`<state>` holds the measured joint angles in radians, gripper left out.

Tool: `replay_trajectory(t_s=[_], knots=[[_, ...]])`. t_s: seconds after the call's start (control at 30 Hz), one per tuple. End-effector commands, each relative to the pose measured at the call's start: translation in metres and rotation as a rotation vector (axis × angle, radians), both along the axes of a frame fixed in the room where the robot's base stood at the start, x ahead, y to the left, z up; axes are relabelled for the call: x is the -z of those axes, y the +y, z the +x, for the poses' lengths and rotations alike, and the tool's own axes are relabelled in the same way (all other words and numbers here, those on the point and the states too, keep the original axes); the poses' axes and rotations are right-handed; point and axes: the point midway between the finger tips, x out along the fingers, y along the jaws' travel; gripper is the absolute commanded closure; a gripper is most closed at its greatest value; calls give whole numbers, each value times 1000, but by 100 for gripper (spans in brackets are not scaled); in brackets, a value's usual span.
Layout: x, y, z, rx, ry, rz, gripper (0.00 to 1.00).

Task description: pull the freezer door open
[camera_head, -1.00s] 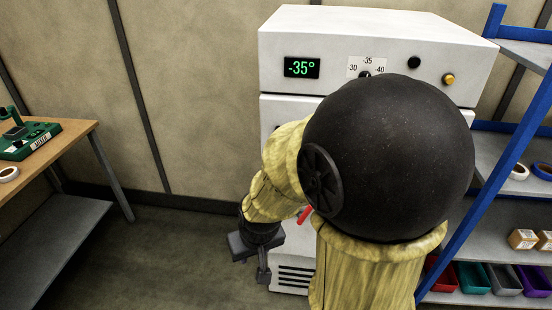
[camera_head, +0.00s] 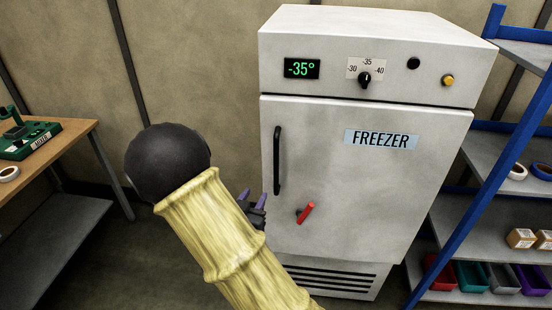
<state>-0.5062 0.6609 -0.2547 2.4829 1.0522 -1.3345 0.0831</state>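The white freezer (camera_head: 340,240) stands in the middle, and its door (camera_head: 400,190) is closed. A black vertical handle (camera_head: 277,160) is on the door's left side. A red lever (camera_head: 306,212) sits lower on the door, to the right of the handle, and is tilted. My gripper (camera_head: 253,197) is just left of the door's lower left part, below the handle in the picture. Its two fingers are apart with nothing between them. It appears clear of the handle and the lever. My arm hides part of the gripper's body and the freezer's lower left corner.
A blue-framed shelf rack (camera_head: 490,185) with bins and rolls stands close on the freezer's right. A wooden workbench (camera_head: 70,140) with a green device (camera_head: 28,138) is at the left. Floor between bench and freezer looks clear.

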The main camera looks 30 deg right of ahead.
Motion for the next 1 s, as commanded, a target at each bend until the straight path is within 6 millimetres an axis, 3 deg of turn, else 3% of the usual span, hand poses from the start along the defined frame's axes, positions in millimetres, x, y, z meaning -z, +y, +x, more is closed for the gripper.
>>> replay_trajectory(t_s=[0.17,0.57,1.0], knots=[[-11,-1,-5,32,-55,-81,65],[-11,-4,-2,33,-56,-80,65],[-13,-52,44,35,-56,-78,65]])
